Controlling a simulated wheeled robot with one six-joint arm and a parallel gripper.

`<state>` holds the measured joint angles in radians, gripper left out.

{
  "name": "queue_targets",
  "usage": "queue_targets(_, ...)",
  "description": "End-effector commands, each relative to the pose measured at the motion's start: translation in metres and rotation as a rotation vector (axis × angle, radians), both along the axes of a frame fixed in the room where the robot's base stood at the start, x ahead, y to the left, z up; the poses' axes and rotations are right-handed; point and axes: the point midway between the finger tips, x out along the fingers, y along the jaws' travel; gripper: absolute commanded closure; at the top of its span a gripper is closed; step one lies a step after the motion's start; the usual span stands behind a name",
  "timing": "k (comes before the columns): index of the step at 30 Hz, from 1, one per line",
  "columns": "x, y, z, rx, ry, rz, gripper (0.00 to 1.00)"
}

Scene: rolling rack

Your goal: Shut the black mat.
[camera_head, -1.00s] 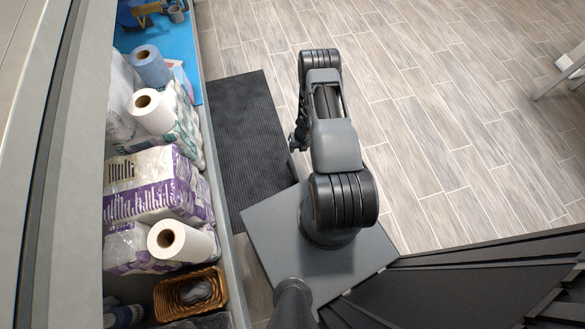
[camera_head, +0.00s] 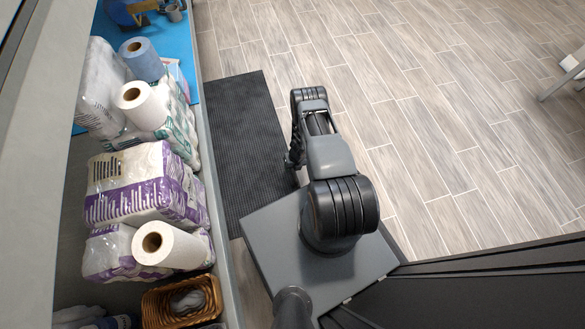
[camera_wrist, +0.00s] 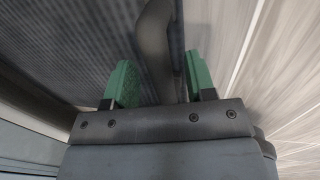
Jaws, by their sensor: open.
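The black mat (camera_head: 242,140) is a dark ribbed rectangle lying flat on the floor, between the rack and my arm. Its near end is partly hidden by my grey base. In the wrist view a dark ribbed surface that looks like the mat (camera_wrist: 75,40) fills the upper left. My gripper (camera_wrist: 160,75) is open, with two green fingertips apart. A dark curved bar (camera_wrist: 155,45) shows between and beyond the fingertips; I cannot tell what it belongs to or whether they touch it. In the head view the gripper is hidden behind my arm, beside the mat's right edge.
The rack (camera_head: 215,200) stands along the left, holding wrapped packs (camera_head: 140,185), paper rolls (camera_head: 165,245) and a wicker basket (camera_head: 180,300). A blue sheet (camera_head: 185,45) lies at its far end. The wood-look floor (camera_head: 440,120) to the right is largely clear.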

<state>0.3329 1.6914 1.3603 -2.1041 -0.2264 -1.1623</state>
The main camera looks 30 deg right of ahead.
Motion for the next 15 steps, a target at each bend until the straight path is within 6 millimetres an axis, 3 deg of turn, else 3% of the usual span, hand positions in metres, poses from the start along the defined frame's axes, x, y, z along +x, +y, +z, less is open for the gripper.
queue_targets(11, 0.0002, 0.0008, -0.0036, 0.0, 0.0, -0.001, 0.49)
queue_targets(15, 0.0001, 0.0007, -0.0035, 0.0, 0.0, -0.001, 0.62)
